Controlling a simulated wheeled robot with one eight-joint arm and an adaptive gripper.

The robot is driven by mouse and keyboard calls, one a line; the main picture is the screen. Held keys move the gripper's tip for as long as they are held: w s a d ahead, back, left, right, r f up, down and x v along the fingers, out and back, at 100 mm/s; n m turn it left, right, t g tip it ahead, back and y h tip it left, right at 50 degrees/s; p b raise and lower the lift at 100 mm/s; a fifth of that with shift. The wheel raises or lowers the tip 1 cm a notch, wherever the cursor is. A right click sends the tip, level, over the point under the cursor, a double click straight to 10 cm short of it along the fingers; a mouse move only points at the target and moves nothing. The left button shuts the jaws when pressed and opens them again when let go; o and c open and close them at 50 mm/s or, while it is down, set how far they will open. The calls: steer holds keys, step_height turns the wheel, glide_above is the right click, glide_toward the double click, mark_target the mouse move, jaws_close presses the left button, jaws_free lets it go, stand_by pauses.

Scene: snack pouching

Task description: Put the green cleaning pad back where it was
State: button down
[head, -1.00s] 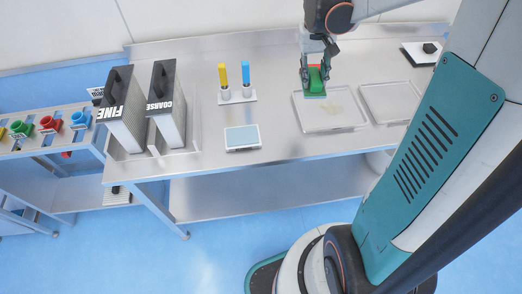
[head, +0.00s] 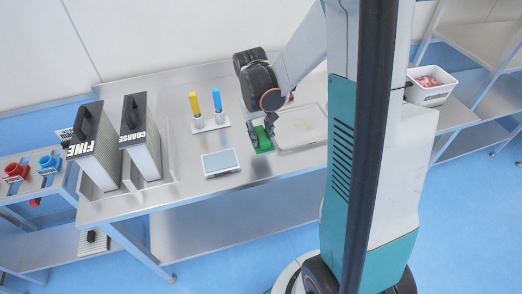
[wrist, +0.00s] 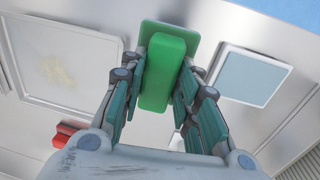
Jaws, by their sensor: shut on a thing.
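The green cleaning pad (head: 264,142) has a block handle on a flat green base. My gripper (head: 260,128) is shut on its handle. In the wrist view the pad (wrist: 168,72) sits between the two fingers (wrist: 160,85). The pad is over the steel table, between a shallow tray with a yellowish smear (head: 303,146) and a flat light-blue panel (head: 220,162). I cannot tell whether its base touches the table. A red object (head: 291,98) is partly hidden behind my arm; red also shows in the wrist view (wrist: 62,134).
A holder with a yellow and a blue stick (head: 211,126) stands behind the panel. Tall boxes marked FINE (head: 107,152) and COARSE (head: 143,145) stand at the left. A white bin (head: 432,92) is at the right. The table's front edge is clear.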

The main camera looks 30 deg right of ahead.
steer(key=shift+f+b, duration=0.8)
steer(key=shift+f, duration=2.35)
steer(key=shift+f, duration=0.1)
steer(key=c, duration=1.2)
jaws_free()
steer(key=r+p, duration=0.1)
steer(key=r, duration=0.3)
steer(key=r+p, duration=0.1)
steer(key=r, duration=0.3)
steer(key=a+r+p, duration=0.1)
steer(key=r, duration=0.3)
steer(key=shift+w+a+r, duration=0.1)
steer(key=shift+w, duration=0.05)
